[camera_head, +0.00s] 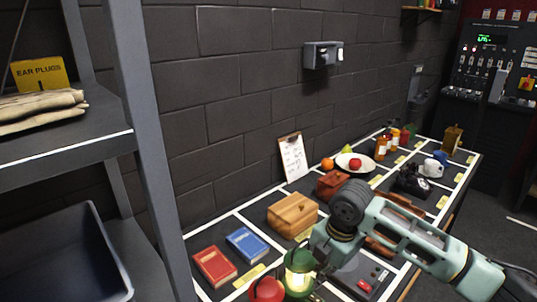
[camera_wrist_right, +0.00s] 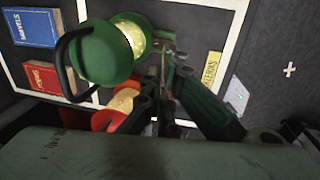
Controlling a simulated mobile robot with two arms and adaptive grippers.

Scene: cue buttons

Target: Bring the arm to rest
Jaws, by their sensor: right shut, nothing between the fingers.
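My right arm comes in from the right in the head view, its elbow joint raised over the table and its forearm bending down behind the green lantern. In the right wrist view, my right gripper (camera_wrist_right: 167,75) is shut and empty, with its dark fingers close together. It appears near the green lantern (camera_wrist_right: 105,50), which also shows in the head view (camera_head: 299,268); I cannot tell whether they touch. A red lantern (camera_head: 266,290) stands beside the green one. A dark box with red parts (camera_head: 365,284) lies right of the lanterns, partly below my arm. My left gripper is not in view.
The long table carries a red book (camera_head: 214,266), a blue book (camera_head: 246,243), a wooden box (camera_head: 292,214), a plate with fruit (camera_head: 342,160) and several bottles. A grey shelf unit (camera_head: 146,150) stands at the left. A brick wall runs behind.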

